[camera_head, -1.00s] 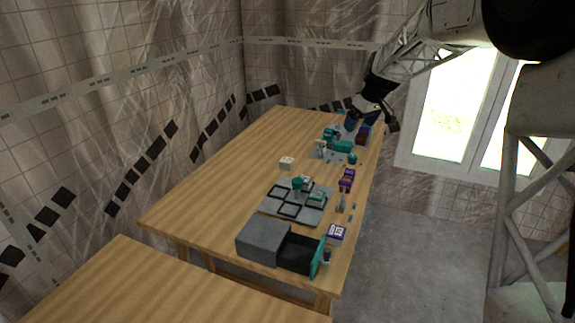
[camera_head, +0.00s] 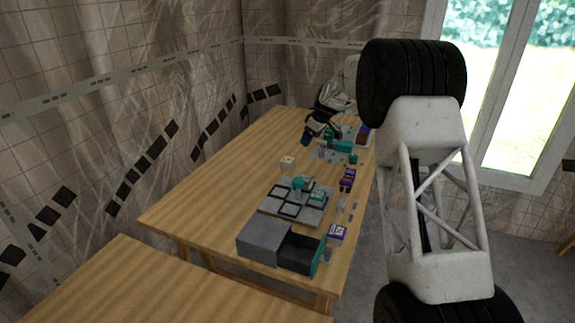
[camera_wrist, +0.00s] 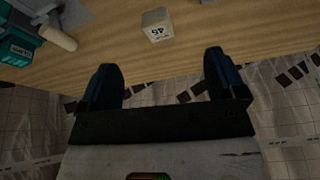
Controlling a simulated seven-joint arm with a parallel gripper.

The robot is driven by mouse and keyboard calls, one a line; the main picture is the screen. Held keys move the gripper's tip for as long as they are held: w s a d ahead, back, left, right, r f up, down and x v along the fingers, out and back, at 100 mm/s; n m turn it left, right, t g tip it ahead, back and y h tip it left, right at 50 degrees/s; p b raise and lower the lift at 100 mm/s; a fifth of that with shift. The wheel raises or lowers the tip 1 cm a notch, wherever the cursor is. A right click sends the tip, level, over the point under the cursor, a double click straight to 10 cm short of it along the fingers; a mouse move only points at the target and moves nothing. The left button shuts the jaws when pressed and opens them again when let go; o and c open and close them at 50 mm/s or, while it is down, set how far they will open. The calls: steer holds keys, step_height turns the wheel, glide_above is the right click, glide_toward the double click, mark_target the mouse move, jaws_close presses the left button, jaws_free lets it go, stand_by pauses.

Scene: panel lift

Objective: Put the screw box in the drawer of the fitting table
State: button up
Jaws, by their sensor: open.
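The fitting table (camera_head: 205,200) carries a grey drawer unit (camera_head: 263,242) at its near end. Its drawer (camera_head: 300,252), with a dark inside and teal front, stands open to the right. A purple-and-white box (camera_head: 338,232) lies beside the drawer, and more purple boxes (camera_head: 347,174) lie farther along the right edge. I cannot tell which one is the screw box. My gripper (camera_head: 310,132) is over the far part of the table, away from the drawer. In the wrist view my gripper (camera_wrist: 160,62) is open, with nothing between its fingers.
A pale cube (camera_head: 287,162) marked 45 (camera_wrist: 157,24) stands on the table. A grey compartment tray (camera_head: 268,207) sits behind the drawer unit. Teal items (camera_head: 343,146) crowd the far right. The table's left side is clear. A second table (camera_head: 150,290) is in front.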

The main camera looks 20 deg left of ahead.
steer(key=n, duration=0.2)
glide_toward(288, 160)
step_height(288, 160, down, 3)
steer(key=shift+w+a+r, duration=0.15)
steer(key=shift+a+r, duration=0.05)
steer(key=shift+a, duration=0.3)
steer(key=shift+f, duration=0.1)
steer(key=shift+x, duration=1.2)
steer(key=shift+a+f, duration=0.1)
steer(key=shift+x, duration=2.5)
